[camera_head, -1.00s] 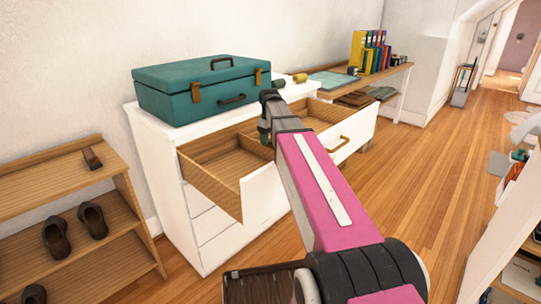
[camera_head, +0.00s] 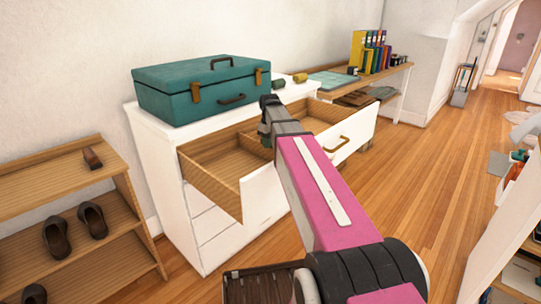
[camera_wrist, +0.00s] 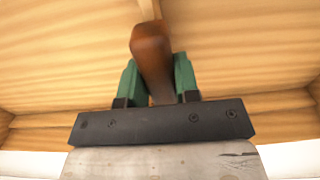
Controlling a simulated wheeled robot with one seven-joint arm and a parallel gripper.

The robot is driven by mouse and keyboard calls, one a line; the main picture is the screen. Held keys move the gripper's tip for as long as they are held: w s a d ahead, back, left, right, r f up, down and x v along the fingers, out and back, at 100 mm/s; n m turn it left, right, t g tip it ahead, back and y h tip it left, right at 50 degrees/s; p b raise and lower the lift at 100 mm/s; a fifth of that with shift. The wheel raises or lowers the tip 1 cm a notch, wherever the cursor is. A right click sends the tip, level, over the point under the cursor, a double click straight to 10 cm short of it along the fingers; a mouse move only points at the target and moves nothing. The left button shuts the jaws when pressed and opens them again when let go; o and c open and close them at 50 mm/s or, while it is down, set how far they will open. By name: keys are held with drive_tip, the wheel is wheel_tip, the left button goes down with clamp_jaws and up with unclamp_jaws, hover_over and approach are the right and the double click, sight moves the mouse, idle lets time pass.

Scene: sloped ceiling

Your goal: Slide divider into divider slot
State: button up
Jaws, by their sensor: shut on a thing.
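The white dresser's wooden drawer (camera_head: 222,160) stands open, with floor showing to the left and right of my arm. My gripper (camera_head: 265,133) is down at the middle of the drawer. In the wrist view, the green fingers of my gripper (camera_wrist: 157,88) are shut on a rounded brown wooden piece (camera_wrist: 152,48). Pale wood panels lie on both sides of it, and a narrow pale strip (camera_wrist: 148,8) runs away behind it. I cannot tell whether the brown piece belongs to the divider. The divider's lower part and the slot are hidden.
A teal case (camera_head: 200,88) sits on the dresser top (camera_head: 160,118), close above the drawer. Small rolls (camera_head: 300,78) lie beside it. A shoe rack (camera_head: 60,180) stands left, and a desk with binders (camera_head: 368,52) stands behind on the right.

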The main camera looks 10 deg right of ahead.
drive_tip(key=shift+r, duration=0.15)
drive_tip(key=shift+r, duration=3.05)
drive_tip(key=shift+w+d, duration=2.35)
drive_tip(key=shift+d, duration=0.9)
drive_tip(key=shift+w+d, duration=2.4)
drive_tip(key=shift+d, duration=0.8)
drive_tip(key=shift+w+d, duration=2.35)
drive_tip(key=shift+d, duration=0.9)
drive_tip(key=shift+f, duration=0.4)
